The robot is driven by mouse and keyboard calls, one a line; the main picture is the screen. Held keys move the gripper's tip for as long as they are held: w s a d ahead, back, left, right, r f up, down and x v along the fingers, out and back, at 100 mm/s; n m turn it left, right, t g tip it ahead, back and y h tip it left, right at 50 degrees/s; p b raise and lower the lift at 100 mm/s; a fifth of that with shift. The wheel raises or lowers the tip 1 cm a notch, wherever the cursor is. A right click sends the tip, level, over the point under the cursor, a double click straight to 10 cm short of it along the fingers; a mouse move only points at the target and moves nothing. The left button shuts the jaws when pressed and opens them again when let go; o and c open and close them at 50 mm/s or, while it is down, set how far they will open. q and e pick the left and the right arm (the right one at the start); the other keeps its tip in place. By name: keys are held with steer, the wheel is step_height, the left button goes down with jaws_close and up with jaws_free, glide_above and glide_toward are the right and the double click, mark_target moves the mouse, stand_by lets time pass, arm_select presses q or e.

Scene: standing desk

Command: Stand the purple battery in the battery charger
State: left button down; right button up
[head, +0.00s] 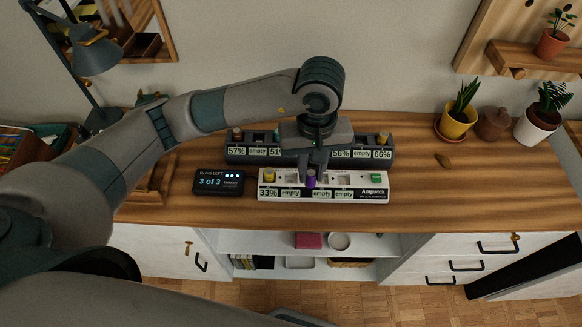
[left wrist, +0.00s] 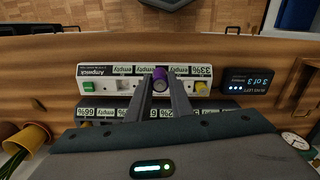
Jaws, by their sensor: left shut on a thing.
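My left gripper (head: 311,172) points down over the white battery charger (head: 375,195) and is shut on the purple battery (head: 311,179). The battery is upright at the charger's middle slots; I cannot tell whether its lower end is seated or just above. In the left wrist view the purple battery (left wrist: 160,77) shows between the fingertips (left wrist: 160,88). A yellow battery (head: 269,176) stands in the charger's left slot, labelled 33%; the other labels read empty. A green piece (head: 376,178) is at its right end. My right gripper is not in view.
A dark charger (head: 236,153) with several batteries stands right behind, partly hidden by my gripper. A small black display (head: 218,182) reading "3 of 3" is left of the white charger.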

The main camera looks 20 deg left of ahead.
arm_select(q)
steer(key=w+a+f+p, duration=0.1)
steer(key=a, duration=0.1)
steer(key=w+a+f, duration=0.1)
steer(key=a, duration=0.1)
steer(key=w+a+f+p, duration=0.1)
steer(key=w+a+f, duration=0.1)
steer(key=shift+f+p, duration=0.1)
steer(key=shift+p, duration=0.2)
steer(key=shift+w, duration=0.1)
steer(key=shift+f, duration=0.1)
steer(key=shift+f, duration=0.1)
step_height(320, 180, down, 2)
steer(key=shift+f+p, duration=0.25)
steer(key=shift+p, duration=0.7)
steer(key=shift+d+f, duration=0.1)
steer(key=shift+f, duration=0.5)
